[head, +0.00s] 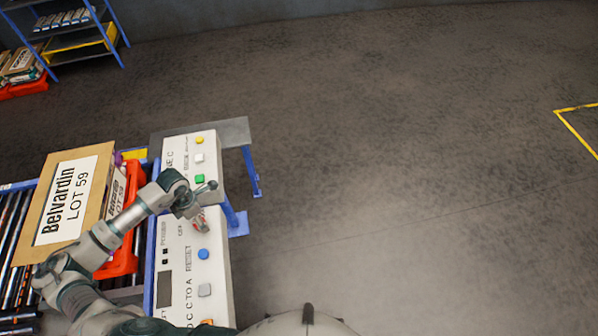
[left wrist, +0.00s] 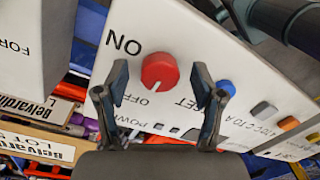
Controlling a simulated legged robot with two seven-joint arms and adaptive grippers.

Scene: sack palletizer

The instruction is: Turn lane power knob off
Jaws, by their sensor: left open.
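The red lane power knob (left wrist: 160,70) is round and sits on the white control panel (left wrist: 200,40), between the printed words ON and OFF in the left wrist view. In the head view the left gripper (head: 202,219) is over the panel (head: 215,262), above the RESET label, and mostly hides the knob. My right gripper is in neither view.
A blue button (head: 203,254) and a grey button (head: 205,290) lie near the gripper. Green (head: 200,179), white and yellow buttons are farther up. Floor to the right is clear.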

